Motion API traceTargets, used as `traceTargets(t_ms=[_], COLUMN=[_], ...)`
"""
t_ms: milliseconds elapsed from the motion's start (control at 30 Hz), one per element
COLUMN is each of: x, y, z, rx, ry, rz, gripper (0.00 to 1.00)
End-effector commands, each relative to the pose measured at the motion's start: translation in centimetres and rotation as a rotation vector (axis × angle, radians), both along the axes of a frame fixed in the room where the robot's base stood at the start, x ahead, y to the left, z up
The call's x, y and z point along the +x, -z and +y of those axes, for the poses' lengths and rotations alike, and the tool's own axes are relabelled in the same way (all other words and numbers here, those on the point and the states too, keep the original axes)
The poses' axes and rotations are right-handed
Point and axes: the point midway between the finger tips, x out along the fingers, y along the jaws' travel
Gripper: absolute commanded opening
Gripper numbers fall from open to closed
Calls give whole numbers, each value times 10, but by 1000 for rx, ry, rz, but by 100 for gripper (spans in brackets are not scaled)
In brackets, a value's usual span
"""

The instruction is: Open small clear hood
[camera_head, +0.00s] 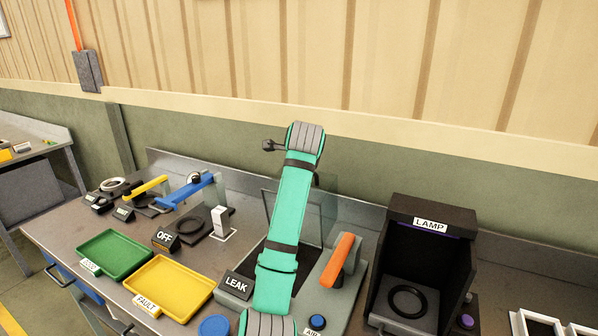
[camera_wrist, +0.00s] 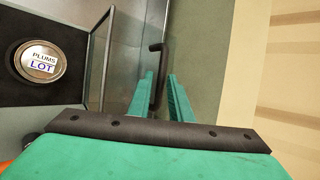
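The small clear hood (camera_head: 327,207) stands raised behind the LEAK station in the head view, partly hidden by my arm. In the wrist view its thin-framed clear pane (camera_wrist: 101,60) is left of my fingers. A dark hooked handle (camera_wrist: 157,60) reaches between the fingers of my gripper (camera_wrist: 162,85), close to the left finger. A gap shows between the fingers, and contact is unclear. A round tin labelled PLUMS LOT (camera_wrist: 38,61) sits in a dark bay at left. My fingers are hidden in the head view.
An orange lever (camera_head: 338,262) stands right of my arm, with a black LAMP box (camera_head: 427,225) beyond it. Green (camera_head: 113,254) and yellow (camera_head: 170,287) trays lie to the left. The wall (camera_wrist: 226,60) is close behind the bench.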

Motion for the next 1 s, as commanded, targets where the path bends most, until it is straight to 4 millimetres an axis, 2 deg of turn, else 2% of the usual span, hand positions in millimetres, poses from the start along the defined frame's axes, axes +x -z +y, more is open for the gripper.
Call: traceTargets(t_ms=[200, 400, 1000], x=[-32, -51, -56], y=[-27, -41, -45], z=[2, 2, 4], rx=[1, 0, 0], ry=[-4, -5, -7], rz=[-2, 0, 0], gripper=[19, 19, 19])
